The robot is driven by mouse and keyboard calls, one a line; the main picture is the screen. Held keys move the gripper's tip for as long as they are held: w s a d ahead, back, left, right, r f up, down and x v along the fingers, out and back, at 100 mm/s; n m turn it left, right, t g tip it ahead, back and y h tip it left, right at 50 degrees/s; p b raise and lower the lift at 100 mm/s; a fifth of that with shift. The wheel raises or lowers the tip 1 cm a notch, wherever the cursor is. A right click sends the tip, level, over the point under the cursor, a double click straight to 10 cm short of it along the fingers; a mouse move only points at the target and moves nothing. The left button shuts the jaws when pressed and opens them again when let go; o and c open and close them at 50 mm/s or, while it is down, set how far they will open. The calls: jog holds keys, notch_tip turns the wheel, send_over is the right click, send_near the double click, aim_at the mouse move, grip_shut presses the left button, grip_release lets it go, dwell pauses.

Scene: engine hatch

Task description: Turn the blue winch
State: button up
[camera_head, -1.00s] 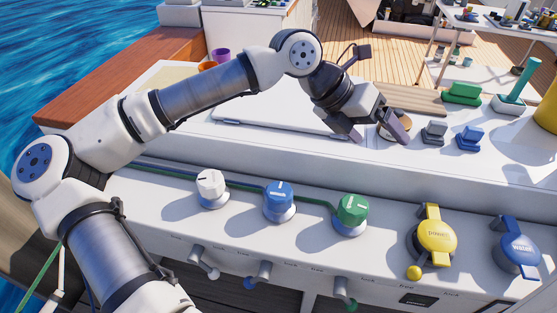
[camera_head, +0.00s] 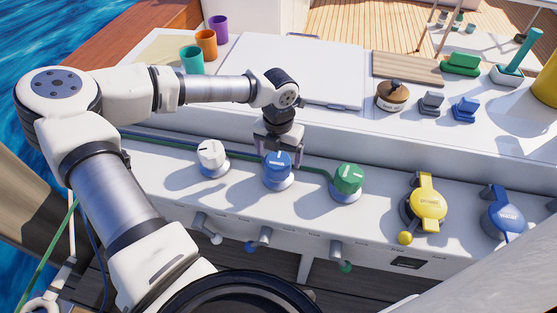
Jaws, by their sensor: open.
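The blue winch (camera_head: 277,166) stands on the white panel, between a white winch (camera_head: 212,156) on its left and a green winch (camera_head: 348,179) on its right. Its top carries a white mark. My gripper (camera_head: 280,152) points down at the blue winch, its palm just above and behind it. The jaws are open, with one finger towards the left side of the winch and the other towards its right. The winch hides part of the fingers, so I cannot tell whether they touch it.
Small levers line the panel front below the winches. A yellow valve (camera_head: 426,203) and a blue valve (camera_head: 504,217) lie to the right. A white hatch (camera_head: 300,66) lies flat behind my gripper.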

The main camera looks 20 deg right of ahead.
aim_at(279, 159)
jog(key=shift+f, duration=2.05)
jog(key=shift+c, duration=0.5)
jog(key=c, duration=0.9)
jog(key=shift+f+m+b, duration=0.1)
jog(key=shift+m+b, duration=0.3)
jog(key=m+b, duration=0.2)
jog(key=b, duration=0.1)
jog(key=shift+f+m, duration=0.1)
jog(key=shift+m, duration=0.3)
jog(key=shift+s+r+m+b, duration=0.1)
jog(key=shift+m+b, duration=0.75)
jog(key=shift+m, duration=0.35)
jog(key=shift+s+r+m+b, duration=0.1)
jog(key=shift+m+b, duration=0.7)
jog(key=shift+m, duration=0.4)
